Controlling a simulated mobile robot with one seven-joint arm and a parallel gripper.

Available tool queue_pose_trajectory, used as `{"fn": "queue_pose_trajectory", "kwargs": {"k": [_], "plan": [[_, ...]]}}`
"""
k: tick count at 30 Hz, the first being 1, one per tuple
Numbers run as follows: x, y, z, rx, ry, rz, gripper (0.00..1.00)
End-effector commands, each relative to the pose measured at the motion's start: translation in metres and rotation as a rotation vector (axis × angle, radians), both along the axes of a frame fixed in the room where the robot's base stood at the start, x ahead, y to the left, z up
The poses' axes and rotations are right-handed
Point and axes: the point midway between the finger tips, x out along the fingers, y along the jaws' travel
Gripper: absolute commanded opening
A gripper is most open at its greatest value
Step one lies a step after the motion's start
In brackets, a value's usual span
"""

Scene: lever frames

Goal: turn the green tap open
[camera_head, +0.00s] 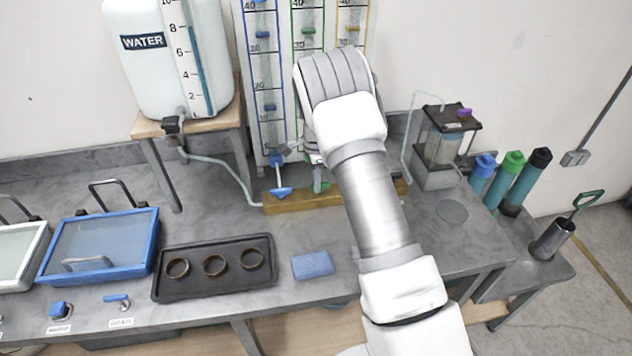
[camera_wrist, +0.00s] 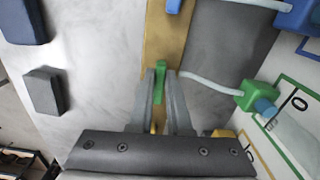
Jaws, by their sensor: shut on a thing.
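The green tap has a green handle (camera_wrist: 160,83) over a wooden block (camera_wrist: 167,45) in the wrist view. My gripper (camera_wrist: 161,76) has one finger on each side of the handle and is shut on it. The handle runs roughly along the fingers, with its tip showing just past them. A thin pale tube leads from near the tap to a green fitting (camera_wrist: 252,96) on the green-marked column. In the head view only a bit of green (camera_head: 319,187) shows, and my arm hides most of the gripper and tap.
The blue tap (camera_head: 281,191) stands left of the green one on the wooden block (camera_head: 290,203). A tray with rings (camera_head: 213,293) and a blue sponge (camera_head: 313,265) lie in front. A water tank (camera_head: 150,60) stands back left; teal bottles (camera_head: 503,178) stand at the right.

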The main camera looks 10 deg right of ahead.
Motion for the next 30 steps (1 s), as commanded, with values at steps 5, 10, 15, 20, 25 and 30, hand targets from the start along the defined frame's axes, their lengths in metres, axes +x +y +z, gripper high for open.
{"fn": "queue_pose_trajectory", "kwargs": {"k": [5,10,15,20,25,30], "plan": [[-0.0006,-0.0006,-0.002,0.0,-0.002,0.107,0.0],[-0.0022,-0.0004,-0.0024,0.001,-0.002,0.256,0.0],[-0.0037,-0.0016,-0.002,0.0,-0.003,0.417,0.0],[-0.0051,-0.0023,-0.0016,0.0,-0.003,0.57,0.0],[-0.0065,-0.0038,-0.0014,0.0,-0.002,0.731,0.0],[-0.0074,-0.005,-0.0007,0.001,-0.003,0.893,0.0]]}}
